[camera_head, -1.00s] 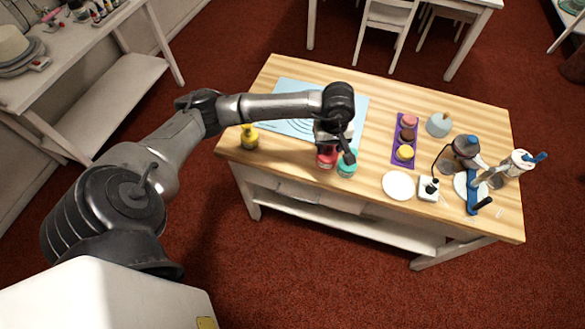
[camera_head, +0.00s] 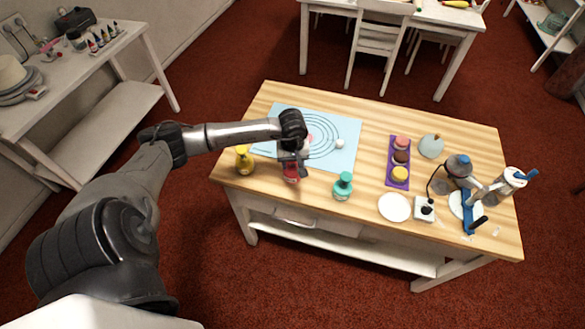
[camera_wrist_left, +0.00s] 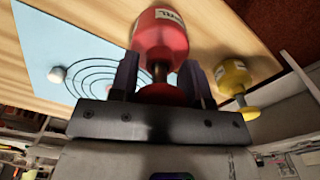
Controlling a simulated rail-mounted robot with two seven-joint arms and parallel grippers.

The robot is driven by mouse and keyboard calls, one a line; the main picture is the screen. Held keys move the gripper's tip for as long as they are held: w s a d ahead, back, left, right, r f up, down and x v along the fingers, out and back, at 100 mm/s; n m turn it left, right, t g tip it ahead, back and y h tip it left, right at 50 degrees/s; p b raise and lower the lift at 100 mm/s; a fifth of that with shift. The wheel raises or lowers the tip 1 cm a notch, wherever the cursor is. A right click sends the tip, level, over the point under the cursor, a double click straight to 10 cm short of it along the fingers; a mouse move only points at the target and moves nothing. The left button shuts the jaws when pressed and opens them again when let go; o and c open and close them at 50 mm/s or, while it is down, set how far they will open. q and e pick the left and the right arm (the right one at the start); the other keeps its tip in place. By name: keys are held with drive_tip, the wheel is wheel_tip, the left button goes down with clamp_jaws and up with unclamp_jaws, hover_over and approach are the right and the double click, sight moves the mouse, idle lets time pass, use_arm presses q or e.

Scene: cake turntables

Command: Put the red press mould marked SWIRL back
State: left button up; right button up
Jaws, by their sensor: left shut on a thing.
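The red press mould (camera_head: 291,175) is between the fingers of my left gripper (camera_head: 291,160), near the front edge of the wooden table. In the left wrist view the red mould (camera_wrist_left: 160,38) shows large, with a pale label partly in view, its lettering hard to read. The left gripper (camera_wrist_left: 160,85) is shut around its narrow stem. I cannot tell whether its base touches the table. A yellow mould (camera_head: 244,160) stands to its left, also in the wrist view (camera_wrist_left: 234,78). A teal mould (camera_head: 342,187) stands to its right. My right gripper is not in view.
A purple tray (camera_head: 391,174) holds coloured pieces. Table between yellow and teal moulds is mostly clear.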

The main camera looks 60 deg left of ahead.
sight(293, 165)
use_arm(q)
drive_tip(key=shift+f, duration=1.85)
drive_tip(key=shift+f, duration=0.15)
drive_tip(key=o, duration=1)
